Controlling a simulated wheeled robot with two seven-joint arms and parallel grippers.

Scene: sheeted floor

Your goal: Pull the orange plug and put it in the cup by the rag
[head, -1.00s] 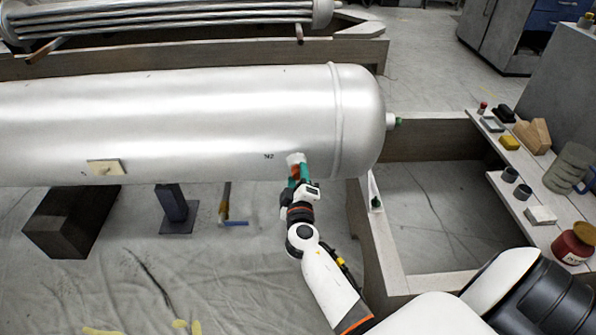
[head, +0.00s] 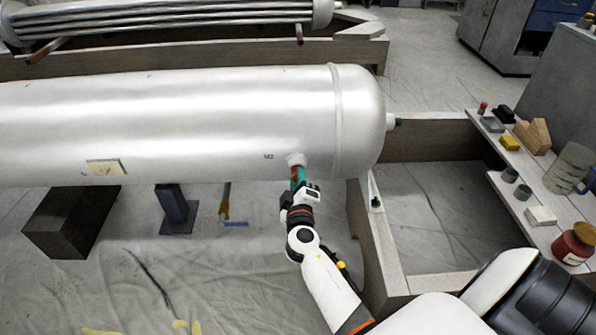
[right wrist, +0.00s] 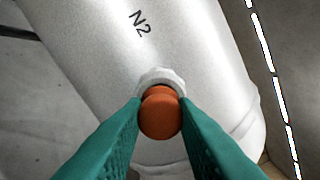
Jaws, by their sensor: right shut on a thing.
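The orange plug (right wrist: 160,115) is at the white fitting (right wrist: 160,77) on the silver tank (head: 200,120), beside the "N2" mark. My right gripper (head: 298,178) has its teal fingers shut on the plug, one on each side. In the head view the plug is mostly hidden by the fingers. I cannot tell whether it is still seated in the fitting. Two small grey cups, one farther (head: 510,174) and one nearer (head: 523,192), stand on the right-hand bench. A white folded piece (head: 541,216), perhaps the rag, lies by the nearer cup. My left gripper is out of view.
A wooden frame beam (head: 368,232) stands between tank and bench.

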